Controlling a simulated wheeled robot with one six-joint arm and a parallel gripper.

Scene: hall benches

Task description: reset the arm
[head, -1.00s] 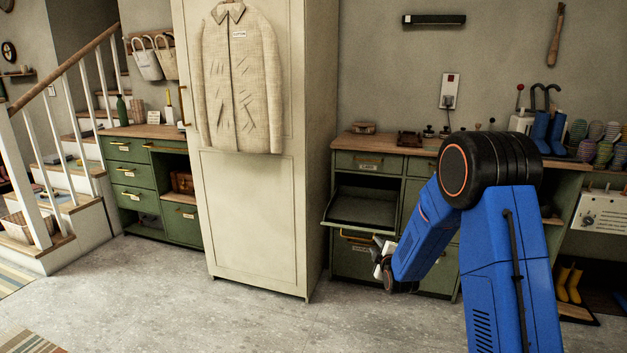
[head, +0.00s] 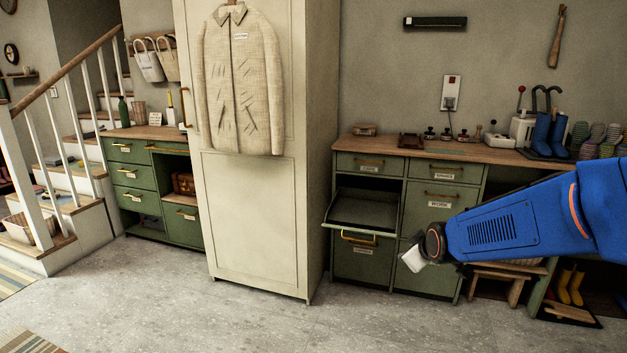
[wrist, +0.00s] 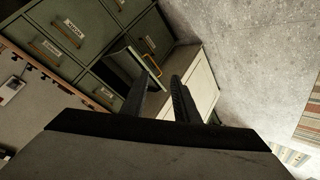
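My gripper (wrist: 160,85) shows in the wrist view as two dark fingers with a clear gap between them and nothing held. In the head view my blue arm reaches in from the right edge, and the gripper end (head: 413,257) is in front of the lower part of the green bench cabinet (head: 405,225). Its fingers cannot be made out there. A drawer (head: 360,208) of that cabinet is pulled out; it also shows in the wrist view (wrist: 126,62), beyond the fingers. The gripper appears apart from it.
A tall cream wardrobe (head: 255,220) with a hanging jacket (head: 240,85) stands left of the bench. A wooden stool (head: 505,282) is under the bench. The grey floor (head: 300,325) in front is clear.

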